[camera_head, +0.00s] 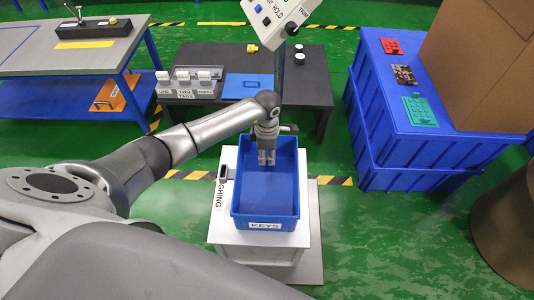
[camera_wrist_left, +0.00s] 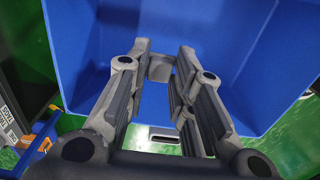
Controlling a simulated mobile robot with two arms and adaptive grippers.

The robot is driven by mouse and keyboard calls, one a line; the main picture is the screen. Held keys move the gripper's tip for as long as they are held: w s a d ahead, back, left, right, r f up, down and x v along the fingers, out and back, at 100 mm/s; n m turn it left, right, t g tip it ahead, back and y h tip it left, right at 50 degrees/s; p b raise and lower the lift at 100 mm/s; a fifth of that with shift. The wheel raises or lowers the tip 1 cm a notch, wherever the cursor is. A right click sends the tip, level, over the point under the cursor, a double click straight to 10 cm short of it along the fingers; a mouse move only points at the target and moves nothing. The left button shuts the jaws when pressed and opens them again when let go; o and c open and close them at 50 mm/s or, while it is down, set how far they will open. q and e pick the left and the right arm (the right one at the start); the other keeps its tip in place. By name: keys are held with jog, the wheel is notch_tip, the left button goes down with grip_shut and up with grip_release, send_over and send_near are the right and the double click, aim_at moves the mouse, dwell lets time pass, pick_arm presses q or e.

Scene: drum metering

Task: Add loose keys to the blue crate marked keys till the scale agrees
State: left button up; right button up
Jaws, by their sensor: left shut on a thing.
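The blue crate (camera_head: 266,198) with a white KEYS label stands on the white weighing stand (camera_head: 231,234). The visible part of its floor looks bare. My left gripper (camera_head: 266,158) points down at the far end of the crate, within its outline; its exact height is hard to tell. In the left wrist view my left gripper (camera_wrist_left: 160,72) is shut on a small grey block, perhaps a key (camera_wrist_left: 160,68), at its fingertips, with the blue crate wall (camera_wrist_left: 240,45) behind. A small dark scale display (camera_head: 224,172) sits at the stand's left; its reading is illegible. My right gripper is out of view.
A dark table (camera_head: 205,118) behind holds a grey tag holder (camera_head: 186,90) and a blue tray (camera_head: 248,87). A control panel (camera_head: 277,16) on a post rises behind the crate.

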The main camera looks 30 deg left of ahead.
pick_arm(q)
jog(key=shift+f+b, duration=0.55)
jog(key=shift+f, duration=0.35)
jog(key=shift+d+f+b, duration=0.1)
jog(key=shift+f+b, duration=0.75)
jog(key=shift+f, duration=0.15)
jog(key=shift+f+b, duration=2)
jog(key=shift+f, duration=0.5)
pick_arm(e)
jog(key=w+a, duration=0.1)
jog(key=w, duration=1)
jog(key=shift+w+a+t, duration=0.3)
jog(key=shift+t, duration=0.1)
pick_arm(q)
jog(key=shift+f+b, duration=0.1)
jog(key=shift+b, duration=0.2)
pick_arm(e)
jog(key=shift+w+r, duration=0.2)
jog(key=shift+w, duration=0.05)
pick_arm(q)
jog(key=shift+f, duration=0.1)
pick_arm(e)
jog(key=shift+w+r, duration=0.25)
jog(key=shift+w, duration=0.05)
pick_arm(q)
jog(key=shift+f, duration=0.1)
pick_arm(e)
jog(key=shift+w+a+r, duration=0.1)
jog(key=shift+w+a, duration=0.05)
